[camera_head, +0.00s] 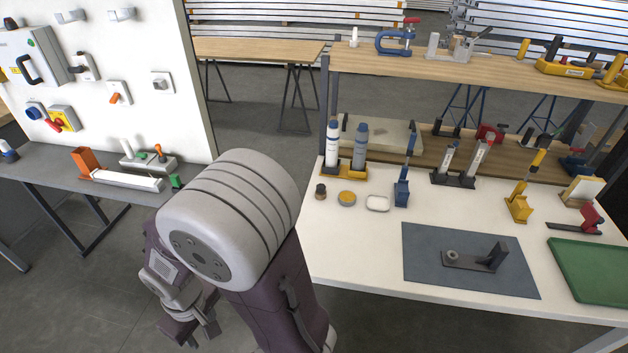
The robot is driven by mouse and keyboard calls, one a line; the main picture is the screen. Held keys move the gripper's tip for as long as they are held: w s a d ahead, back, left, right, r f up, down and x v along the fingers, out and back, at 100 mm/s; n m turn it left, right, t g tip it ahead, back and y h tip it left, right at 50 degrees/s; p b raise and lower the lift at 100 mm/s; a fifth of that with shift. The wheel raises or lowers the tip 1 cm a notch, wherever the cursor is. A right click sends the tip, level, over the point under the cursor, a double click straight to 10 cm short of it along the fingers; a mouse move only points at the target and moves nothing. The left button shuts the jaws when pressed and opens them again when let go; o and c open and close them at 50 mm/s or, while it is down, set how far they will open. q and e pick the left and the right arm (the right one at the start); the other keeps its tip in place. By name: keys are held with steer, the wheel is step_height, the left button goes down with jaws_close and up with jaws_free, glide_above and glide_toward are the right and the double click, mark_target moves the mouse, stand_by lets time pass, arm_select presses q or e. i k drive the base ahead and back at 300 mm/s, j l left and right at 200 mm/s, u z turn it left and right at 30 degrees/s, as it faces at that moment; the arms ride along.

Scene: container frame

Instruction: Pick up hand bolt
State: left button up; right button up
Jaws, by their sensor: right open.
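A small dark knob-like piece (320,191) stands on the white table near its left edge. A round grey piece (453,256) sits on a dark angled bracket (489,258) lying on the blue-grey mat (421,243). Both are small, and I cannot tell for sure which is the hand bolt. My right gripper (195,331) hangs low at the lower left, open and empty, over the floor and well apart from the white table. My left gripper is not in view.
The white table (330,246) also holds a yellow tin (346,198), a white dish (377,203), bottles in a yellow holder (358,174) and several upright tools. A green tray (590,270) lies at the right. A wooden shelf (450,70) overhangs the back. The table's front left is clear.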

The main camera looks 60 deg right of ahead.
mark_target(321, 188)
steer(key=i+z, duration=0.2)
steer(key=z, duration=0.25)
steer(key=i+z, duration=0.2)
steer(key=z, duration=0.25)
steer(key=i+z, duration=0.2)
steer(key=z, duration=0.25)
steer(key=i+j+z, duration=0.2)
steer(key=z, duration=0.2)
steer(key=i+j+z, duration=0.15)
steer(key=z, duration=0.3)
steer(key=i+j+z, duration=0.1)
steer(key=j+z, duration=0.2)
steer(key=z, duration=0.15)
